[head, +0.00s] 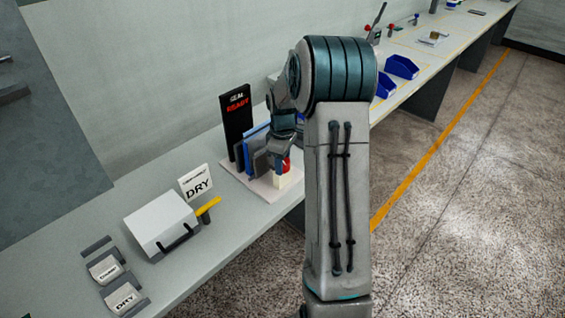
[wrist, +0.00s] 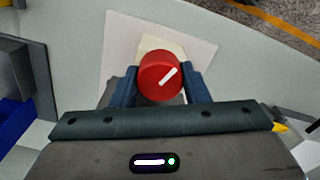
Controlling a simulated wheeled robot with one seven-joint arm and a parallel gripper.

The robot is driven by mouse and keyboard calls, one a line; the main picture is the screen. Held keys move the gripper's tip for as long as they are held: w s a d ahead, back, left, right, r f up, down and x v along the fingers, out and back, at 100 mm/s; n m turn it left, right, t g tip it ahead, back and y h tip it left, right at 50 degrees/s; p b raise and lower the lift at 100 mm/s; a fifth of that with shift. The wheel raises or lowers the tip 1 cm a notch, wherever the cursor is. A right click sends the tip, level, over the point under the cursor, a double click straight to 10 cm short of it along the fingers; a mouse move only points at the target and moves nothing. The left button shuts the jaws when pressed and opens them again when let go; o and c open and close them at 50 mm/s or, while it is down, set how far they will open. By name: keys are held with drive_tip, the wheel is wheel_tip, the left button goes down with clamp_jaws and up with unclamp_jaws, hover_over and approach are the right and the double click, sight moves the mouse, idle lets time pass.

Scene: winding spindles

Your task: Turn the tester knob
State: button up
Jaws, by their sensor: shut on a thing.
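The tester knob (wrist: 160,76) is a round red cap with a white pointer line, in the middle of the wrist view. Its line slants from lower left to upper right. The knob sits on a cream block (wrist: 149,43) on a pale base plate (wrist: 116,36). My gripper (wrist: 160,82) has one dark blue finger on each side of the knob and is shut on it. In the head view my gripper (head: 279,158) points down at the knob (head: 286,165), which is partly hidden by the fingers.
A black panel reading "READY" (head: 237,118) and upright blue and dark plates stand left of my gripper. A "DRY" sign (head: 196,183), a white box (head: 160,222) and a yellow-handled tool (head: 208,206) are nearer on the bench. Blue bins (head: 401,67) stand farther right.

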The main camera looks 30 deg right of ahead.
drive_tip(key=m+b, duration=0.1)
drive_tip(key=m, duration=0.5)
drive_tip(key=shift+m, duration=0.3)
drive_tip(key=m, duration=0.6)
drive_tip(key=shift+b, duration=0.35)
drive_tip(key=m, duration=0.5)
drive_tip(key=shift+m, duration=0.4)
drive_tip(key=m+p, duration=0.1)
drive_tip(key=m, duration=0.5)
drive_tip(key=shift+r+p, duration=0.1)
drive_tip(key=shift+p, duration=0.3)
drive_tip(key=m+p, duration=0.2)
drive_tip(key=m, duration=0.4)
drive_tip(key=shift+m+p, duration=0.3)
drive_tip(key=m+p, duration=0.3)
drive_tip(key=m, duration=0.3)
drive_tip(key=shift+r+p, duration=0.1)
drive_tip(key=shift+p, duration=0.2)
drive_tip(key=m+p, duration=0.4)
drive_tip(key=m, duration=0.2)
drive_tip(key=shift+m, duration=0.4)
drive_tip(key=m+p, duration=0.3)
drive_tip(key=m, duration=0.2)
drive_tip(key=shift+w+p, duration=0.1)
drive_tip(key=shift+p, duration=0.2)
drive_tip(key=shift+m, duration=0.4)
